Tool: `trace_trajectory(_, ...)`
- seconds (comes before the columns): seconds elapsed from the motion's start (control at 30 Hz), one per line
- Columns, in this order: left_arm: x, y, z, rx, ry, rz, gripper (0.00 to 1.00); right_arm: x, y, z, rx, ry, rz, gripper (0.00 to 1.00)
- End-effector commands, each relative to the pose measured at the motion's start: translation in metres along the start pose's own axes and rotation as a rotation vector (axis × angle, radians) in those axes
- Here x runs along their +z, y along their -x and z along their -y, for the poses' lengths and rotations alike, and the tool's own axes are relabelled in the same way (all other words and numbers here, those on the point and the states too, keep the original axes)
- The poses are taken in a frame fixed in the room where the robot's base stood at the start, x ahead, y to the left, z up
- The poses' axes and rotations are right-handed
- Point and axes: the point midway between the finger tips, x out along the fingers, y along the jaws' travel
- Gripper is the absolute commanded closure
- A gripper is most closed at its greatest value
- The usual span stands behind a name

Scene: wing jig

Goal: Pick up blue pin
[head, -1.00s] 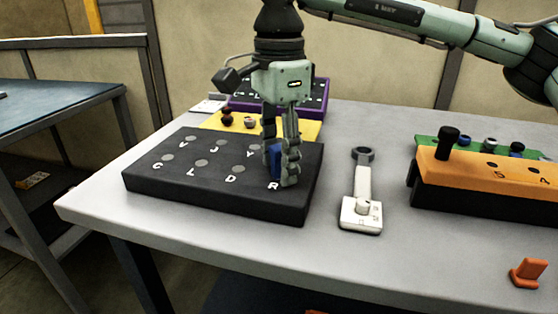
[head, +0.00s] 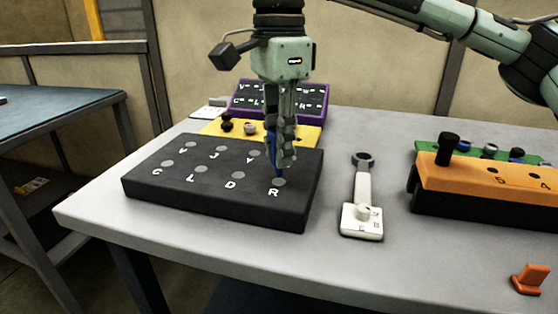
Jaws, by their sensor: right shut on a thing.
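The blue pin (head: 279,168) is upright between the fingers of my right gripper (head: 281,160). Its lower end shows just above the hole marked R on the black lettered block (head: 215,205). The fingers hide most of the pin, and I cannot tell whether its tip is clear of the hole. My right gripper points straight down and is shut on the pin. My left gripper is not in view.
A white tool with a dark ring (head: 362,195) lies right of the block. An orange and black rack (head: 480,180) stands further right, with an orange piece (head: 528,279) near the front edge. A yellow plate (head: 300,132) and purple board (head: 321,99) lie behind.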

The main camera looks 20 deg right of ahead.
Motion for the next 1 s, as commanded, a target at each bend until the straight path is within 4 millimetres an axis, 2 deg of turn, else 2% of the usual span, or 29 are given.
trace_trajectory(0.03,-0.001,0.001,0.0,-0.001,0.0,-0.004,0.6,0.002,0.01,0.001,-0.004,0.001,0.002,1.0)
trace_trajectory(0.3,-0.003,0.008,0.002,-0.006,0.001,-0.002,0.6,0.066,0.045,0.013,-0.002,0.006,0.001,1.0)
trace_trajectory(0.5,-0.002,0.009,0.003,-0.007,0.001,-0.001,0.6,0.099,0.066,0.019,-0.002,0.003,0.001,1.0)
trace_trajectory(0.7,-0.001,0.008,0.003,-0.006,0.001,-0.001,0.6,0.113,0.075,0.022,-0.001,0.001,0.0,1.0)
trace_trajectory(1.0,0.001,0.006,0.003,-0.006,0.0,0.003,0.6,0.115,0.077,0.022,-0.001,0.0,0.0,1.0)
